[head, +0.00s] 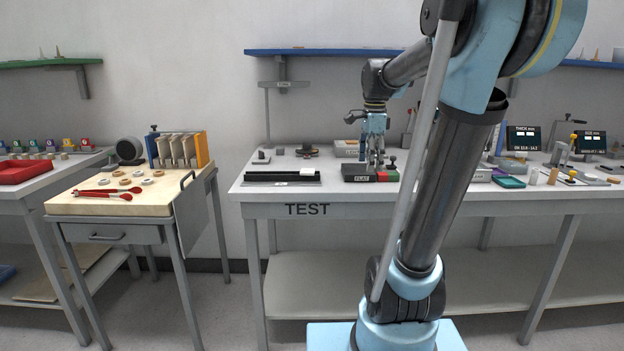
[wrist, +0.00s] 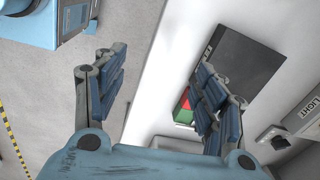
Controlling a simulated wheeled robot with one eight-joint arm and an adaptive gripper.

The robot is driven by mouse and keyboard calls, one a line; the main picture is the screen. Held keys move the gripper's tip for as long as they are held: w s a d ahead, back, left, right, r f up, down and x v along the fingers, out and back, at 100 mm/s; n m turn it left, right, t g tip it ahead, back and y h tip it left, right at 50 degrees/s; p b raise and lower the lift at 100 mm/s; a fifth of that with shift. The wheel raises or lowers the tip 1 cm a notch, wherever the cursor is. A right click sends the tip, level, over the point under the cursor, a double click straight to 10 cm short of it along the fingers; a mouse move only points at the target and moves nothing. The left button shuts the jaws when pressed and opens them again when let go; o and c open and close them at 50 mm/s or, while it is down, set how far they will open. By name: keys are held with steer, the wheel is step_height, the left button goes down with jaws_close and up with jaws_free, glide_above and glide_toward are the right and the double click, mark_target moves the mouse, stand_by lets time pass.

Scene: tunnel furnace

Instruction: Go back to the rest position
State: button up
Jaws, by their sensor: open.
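My gripper (head: 375,158) hangs fingers down over the TEST table (head: 270,197), around its middle in the head view. In the wrist view my gripper (wrist: 160,85) has its two dark blue-grey padded fingers wide apart, with nothing held between them. A dark box labelled FLAT (head: 362,179), with red and green parts at its right end, stands on the table by the fingers. In the wrist view a dark flat surface (wrist: 250,55) and a red and green piece (wrist: 183,105) lie partly behind the right finger. Whether the fingers touch the box cannot be told.
A black rail fixture (head: 283,179) lies left of my gripper on the table. Trays and gauges with displays (head: 524,139) stand to the right. A wooden-topped bench (head: 120,203) with red tools stands left, across a gap. A blue wall shelf (head: 330,53) runs above.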

steer(key=s+f+n+t, duration=0.1)
steer(key=s+f+n, duration=1.5)
steer(key=s+f, duration=0.5)
steer(key=shift+s+n, duration=0.4)
steer(key=shift+s, duration=0.15)
steer(key=shift+w+f, duration=0.15)
steer(key=shift+w, duration=0.3)
